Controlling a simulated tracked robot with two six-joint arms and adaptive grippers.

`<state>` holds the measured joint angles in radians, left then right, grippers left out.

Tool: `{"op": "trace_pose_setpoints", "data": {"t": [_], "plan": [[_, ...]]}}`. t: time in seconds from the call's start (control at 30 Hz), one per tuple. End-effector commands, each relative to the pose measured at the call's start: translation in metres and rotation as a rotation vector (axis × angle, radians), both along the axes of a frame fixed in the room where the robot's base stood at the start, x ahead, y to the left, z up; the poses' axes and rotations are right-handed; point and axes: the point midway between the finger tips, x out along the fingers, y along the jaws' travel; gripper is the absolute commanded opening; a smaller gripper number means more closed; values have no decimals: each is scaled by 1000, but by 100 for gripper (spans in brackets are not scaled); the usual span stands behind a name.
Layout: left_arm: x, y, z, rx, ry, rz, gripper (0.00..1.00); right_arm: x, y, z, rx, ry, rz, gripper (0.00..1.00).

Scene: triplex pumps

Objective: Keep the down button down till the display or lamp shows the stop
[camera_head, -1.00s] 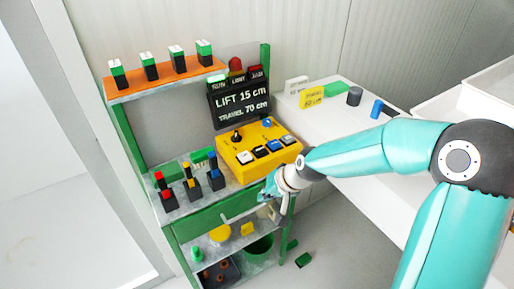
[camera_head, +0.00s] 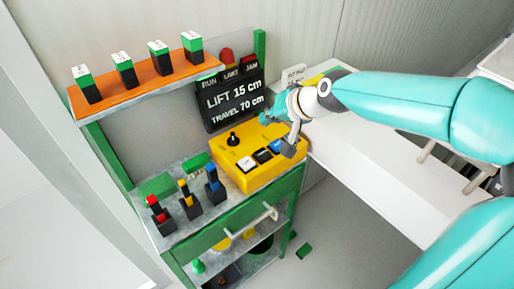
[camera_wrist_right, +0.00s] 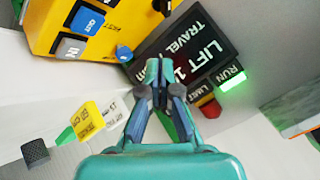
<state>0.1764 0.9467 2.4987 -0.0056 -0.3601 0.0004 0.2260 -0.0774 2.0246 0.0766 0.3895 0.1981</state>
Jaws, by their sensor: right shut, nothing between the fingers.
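The yellow control box (camera_head: 270,174) stands on the green bench and carries a white button (camera_head: 246,163), a black button (camera_head: 263,155) and a blue button (camera_head: 277,146). I cannot read which is down. The wrist view shows the blue OUT button (camera_wrist_right: 88,20) and grey IN button (camera_wrist_right: 70,48). The display (camera_head: 232,100) reads LIFT 15 cm, TRAVEL 70 cm. The RUN lamp (camera_wrist_right: 232,84) glows green; LIMIT looks unlit. My right gripper (camera_head: 270,118) is shut and empty over the box's far right end, apart from these buttons, hiding part of it. My left gripper is out of view.
Three small levers, red, yellow and blue (camera_head: 212,187), stand left of the box. An orange shelf (camera_head: 140,86) with several green-and-black blocks is above. A white table (camera_head: 385,175) lies right, under my right arm. A red beacon (camera_head: 226,54) rises behind the display.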

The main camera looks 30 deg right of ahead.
Motion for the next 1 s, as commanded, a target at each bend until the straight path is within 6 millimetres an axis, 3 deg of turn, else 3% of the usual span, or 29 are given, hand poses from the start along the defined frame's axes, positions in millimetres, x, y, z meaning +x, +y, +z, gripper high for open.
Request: {"op": "trace_pose_setpoints", "data": {"t": [0.47, 1.0], "plan": [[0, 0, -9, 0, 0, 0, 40, 7, 9, -11, 0, 2, 20, 0], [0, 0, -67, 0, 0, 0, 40, 7, 9, -79, -1, 2, 21, 0]]}}
